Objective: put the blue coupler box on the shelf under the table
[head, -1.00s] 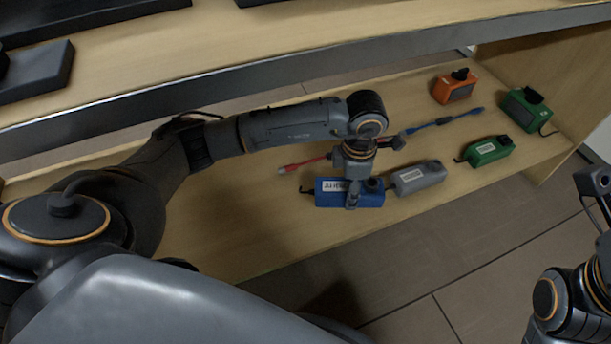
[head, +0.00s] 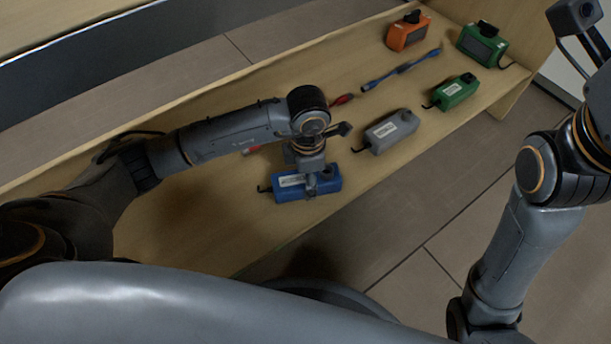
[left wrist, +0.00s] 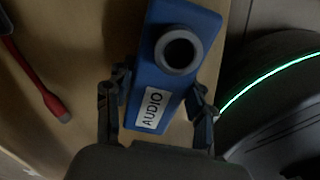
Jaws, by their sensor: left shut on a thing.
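The blue coupler box (head: 308,185) is near the front edge of the wooden shelf (head: 190,235) in the head view. My left gripper (head: 312,180) is over it from above, shut on its sides. In the left wrist view the blue box (left wrist: 185,18) shows a round dark socket and a white AUDIO label, with a finger of the left gripper (left wrist: 158,105) on each side. I cannot tell whether the box rests on the shelf or is just above it. My right arm shows at the right of the head view; its fingertips are not visible.
A grey box (head: 388,131), a green box (head: 456,92), a larger green box (head: 482,45) and an orange box (head: 408,32) stand to the right on the shelf. A blue cable (head: 400,69) and a red cable (left wrist: 40,85) lie behind.

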